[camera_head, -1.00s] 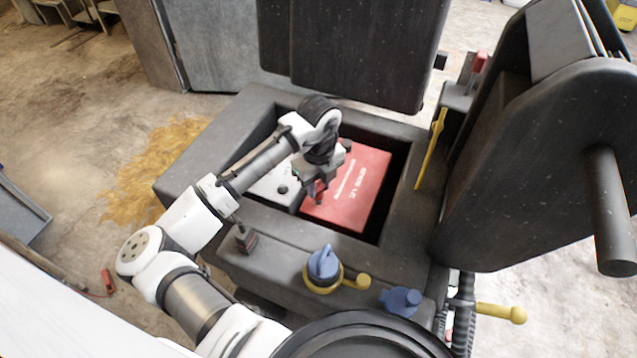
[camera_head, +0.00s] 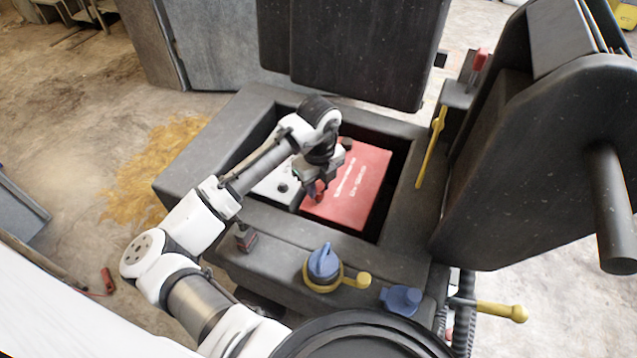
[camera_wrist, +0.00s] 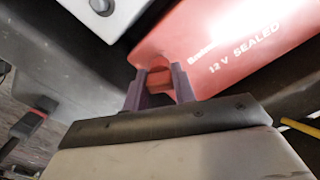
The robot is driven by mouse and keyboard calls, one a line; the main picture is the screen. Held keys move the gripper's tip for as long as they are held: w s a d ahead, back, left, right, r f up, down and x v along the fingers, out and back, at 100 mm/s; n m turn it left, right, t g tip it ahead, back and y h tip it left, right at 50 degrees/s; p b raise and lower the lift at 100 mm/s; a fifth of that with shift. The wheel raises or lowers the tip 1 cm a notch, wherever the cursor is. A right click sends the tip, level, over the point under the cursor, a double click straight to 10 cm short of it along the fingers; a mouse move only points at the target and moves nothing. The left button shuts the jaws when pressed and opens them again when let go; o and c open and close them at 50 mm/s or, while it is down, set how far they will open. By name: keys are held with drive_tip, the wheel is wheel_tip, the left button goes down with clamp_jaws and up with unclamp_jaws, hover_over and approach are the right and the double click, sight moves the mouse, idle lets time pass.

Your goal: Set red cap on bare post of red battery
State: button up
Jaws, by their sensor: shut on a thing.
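The red battery (camera_head: 352,192), marked "12 V SEALED", sits in the open well of the dark housing. In the wrist view the red battery (camera_wrist: 225,42) fills the upper right. My gripper (camera_head: 314,190) is over its near left corner. In the wrist view my gripper (camera_wrist: 160,85) is shut on the red cap (camera_wrist: 160,78), held between two purple fingers. The cap appears very close to the notched battery corner; I cannot tell whether it touches. The red cap (camera_head: 319,187) shows only partly in the head view. The bare post is not visible, likely hidden by cap and fingers.
A light grey battery (camera_head: 272,187) with a dark post stands left of the red one. A dark rim (camera_head: 190,165) surrounds the well. A yellow lever (camera_head: 431,147) stands right.

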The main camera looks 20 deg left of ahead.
sight(318, 184)
drive_tip(key=shift+f+b, duration=0.65)
drive_tip(key=shift+f, duration=0.4)
drive_tip(key=o, duration=1)
drive_tip(key=shift+r, duration=0.15)
wheel_tip(318, 184, up, 14)
drive_tip(key=shift+f+p, duration=0.15)
drive_tip(key=shift+p, duration=0.35)
drive_tip(key=shift+s+f, duration=0.1)
drive_tip(key=shift+s, duration=0.05)
